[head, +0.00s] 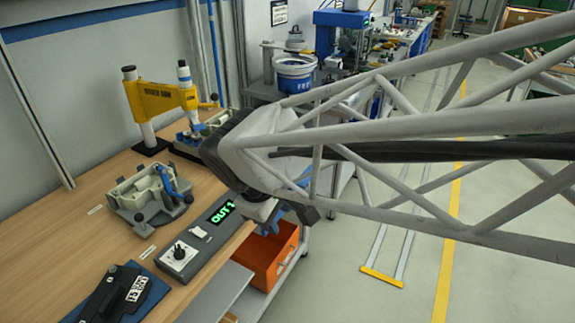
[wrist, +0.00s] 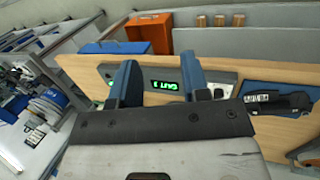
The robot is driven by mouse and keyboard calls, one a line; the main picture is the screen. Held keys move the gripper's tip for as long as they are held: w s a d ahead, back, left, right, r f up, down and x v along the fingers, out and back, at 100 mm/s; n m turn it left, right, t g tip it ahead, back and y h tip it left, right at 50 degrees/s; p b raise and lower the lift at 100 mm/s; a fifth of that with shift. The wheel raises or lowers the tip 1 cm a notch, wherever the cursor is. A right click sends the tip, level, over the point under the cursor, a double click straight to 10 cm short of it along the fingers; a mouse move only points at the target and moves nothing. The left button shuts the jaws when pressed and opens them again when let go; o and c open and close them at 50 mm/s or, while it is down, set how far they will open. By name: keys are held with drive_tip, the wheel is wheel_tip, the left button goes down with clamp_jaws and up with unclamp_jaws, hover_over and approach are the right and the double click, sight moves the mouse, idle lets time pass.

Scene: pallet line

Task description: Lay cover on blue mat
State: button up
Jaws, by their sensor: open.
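The blue mat (head: 157,286) lies at the front edge of the wooden bench in the head view, and at the right in the wrist view (wrist: 254,86). A black part with a white label (head: 112,296) rests on it and hides much of it; I cannot tell whether this is the cover. A cream part (head: 138,186) sits in a grey fixture with a blue clamp, further back. My gripper (wrist: 158,62) is open and empty in the wrist view, its blue fingers apart above the display panel. In the head view my arm hides most of the gripper (head: 268,213).
The panel with a green display (head: 221,212) and a black knob lies along the bench edge. A yellow press (head: 160,97) stands at the back. An orange bin (head: 272,258) sits below the bench, at right. Bare wood (head: 60,190) lies left of the fixture.

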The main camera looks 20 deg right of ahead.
drive_tip(key=s+d+r+m+t+y, duration=0.1)
drive_tip(key=s+d+r+m+y, duration=0.1)
drive_tip(key=s+d+m, duration=0.5)
drive_tip(key=shift+s+d+r+m+y, duration=0.2)
drive_tip(key=shift+s+d+m+y, duration=0.15)
drive_tip(key=shift+d+m+y, duration=0.5)
drive_tip(key=shift+a+h, duration=0.15)
drive_tip(key=shift+h, duration=0.1)
idle(0.6)
